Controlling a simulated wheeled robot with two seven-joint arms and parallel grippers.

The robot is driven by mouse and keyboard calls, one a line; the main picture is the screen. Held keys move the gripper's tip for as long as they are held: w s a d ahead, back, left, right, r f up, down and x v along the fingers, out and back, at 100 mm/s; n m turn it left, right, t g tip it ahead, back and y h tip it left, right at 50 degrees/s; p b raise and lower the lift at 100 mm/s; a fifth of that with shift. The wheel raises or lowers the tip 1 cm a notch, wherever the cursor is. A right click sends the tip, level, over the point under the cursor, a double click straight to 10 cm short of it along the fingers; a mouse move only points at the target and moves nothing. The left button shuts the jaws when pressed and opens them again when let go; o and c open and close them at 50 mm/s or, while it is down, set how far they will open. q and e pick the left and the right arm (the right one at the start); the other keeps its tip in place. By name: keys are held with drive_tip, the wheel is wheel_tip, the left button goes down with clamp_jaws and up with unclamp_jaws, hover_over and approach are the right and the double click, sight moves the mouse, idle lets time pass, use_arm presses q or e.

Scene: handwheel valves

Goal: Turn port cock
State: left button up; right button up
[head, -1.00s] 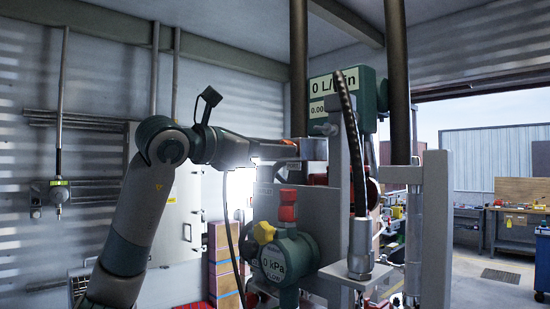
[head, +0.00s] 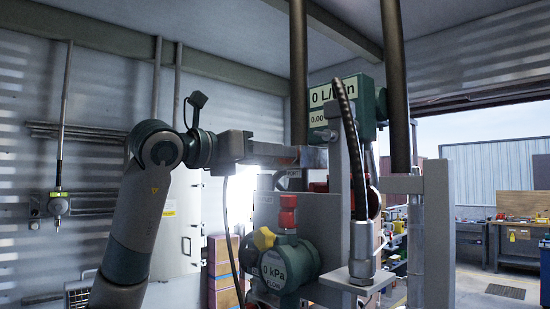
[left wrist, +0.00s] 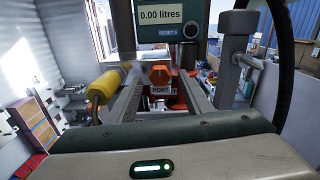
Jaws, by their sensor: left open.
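The port cock shows in the left wrist view as an orange hexagonal knob (left wrist: 160,75) above a plate marked PORT (left wrist: 161,90). My left gripper (left wrist: 158,84) is open, one finger to either side of the knob in the picture. I cannot tell whether the fingers touch it or how deep it sits between them. In the head view my left gripper (head: 314,158) reaches from the left to the grey panel's top edge. The knob is hidden there. My right gripper is not in view.
A yellow handle (left wrist: 105,85) stands just left of the left finger. The head view shows a green 0 kPa gauge (head: 285,265), a red fitting (head: 288,210), a flow meter (head: 347,100), a black hose (head: 351,145) and a grey post (head: 436,235) close around the panel (head: 325,220).

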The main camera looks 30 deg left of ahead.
use_arm(q)
drive_tip(key=shift+b+v, duration=0.55)
drive_tip(key=shift+v, duration=1.95)
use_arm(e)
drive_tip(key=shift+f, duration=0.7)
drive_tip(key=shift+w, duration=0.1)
use_arm(q)
drive_tip(key=b+v, duration=0.1)
drive_tip(key=v, duration=1.6)
drive_tip(key=shift+b, duration=0.4)
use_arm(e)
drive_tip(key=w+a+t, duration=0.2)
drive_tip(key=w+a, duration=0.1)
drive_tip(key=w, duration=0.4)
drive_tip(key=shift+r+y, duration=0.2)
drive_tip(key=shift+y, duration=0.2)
use_arm(q)
drive_tip(key=shift+s+a+f, duration=0.1)
drive_tip(key=shift+s+a, duration=0.05)
